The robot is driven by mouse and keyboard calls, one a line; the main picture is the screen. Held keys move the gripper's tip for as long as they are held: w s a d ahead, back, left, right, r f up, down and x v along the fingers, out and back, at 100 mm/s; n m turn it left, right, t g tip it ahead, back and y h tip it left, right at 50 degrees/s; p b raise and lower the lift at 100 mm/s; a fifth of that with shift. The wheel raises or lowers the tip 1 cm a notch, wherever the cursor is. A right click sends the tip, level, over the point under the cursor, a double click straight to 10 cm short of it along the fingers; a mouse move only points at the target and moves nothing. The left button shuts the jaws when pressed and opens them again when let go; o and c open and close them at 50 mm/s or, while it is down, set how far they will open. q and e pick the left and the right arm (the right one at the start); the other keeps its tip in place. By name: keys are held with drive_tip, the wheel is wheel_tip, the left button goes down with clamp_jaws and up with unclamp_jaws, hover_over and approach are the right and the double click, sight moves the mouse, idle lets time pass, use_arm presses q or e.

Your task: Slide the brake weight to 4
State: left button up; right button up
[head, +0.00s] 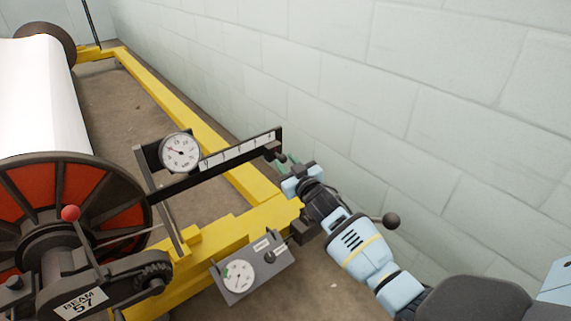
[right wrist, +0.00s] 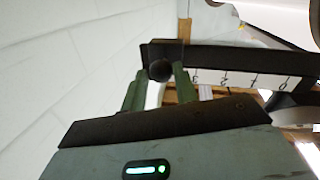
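The brake lever (head: 225,158) is a dark bar with a white numbered scale, slanting up to the right from the round dial. The dark brake weight (head: 271,151) with its round knob is at the bar's far right end, by the last scale mark. In the right wrist view the knob (right wrist: 160,71) lies between the green fingertips of my right gripper (right wrist: 160,82), with little or no gap; whether they grip it cannot be told. Scale numbers show right of the knob. My right gripper also shows in the head view (head: 285,162). My left gripper is out of view.
A dial gauge (head: 181,152) sits at the lever's left part. A grey box with a dial (head: 240,276) is below, by the yellow frame (head: 215,238). A red-spoked beam (head: 85,188) stands at left. The block wall (head: 400,90) runs close behind the lever.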

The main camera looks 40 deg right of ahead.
drive_tip(key=o, duration=0.4)
drive_tip(key=shift+d, duration=0.3)
drive_tip(key=shift+a, duration=0.1)
drive_tip(key=shift+s+a+p, duration=0.15)
drive_tip(key=shift+s+p, duration=0.15)
drive_tip(key=shift+s, duration=0.25)
drive_tip(key=s, duration=0.2)
drive_tip(key=s+p, duration=0.1)
drive_tip(key=s, duration=0.1)
drive_tip(key=s+a+p, duration=0.1)
drive_tip(key=s, duration=0.1)
drive_tip(key=shift+s, duration=0.3)
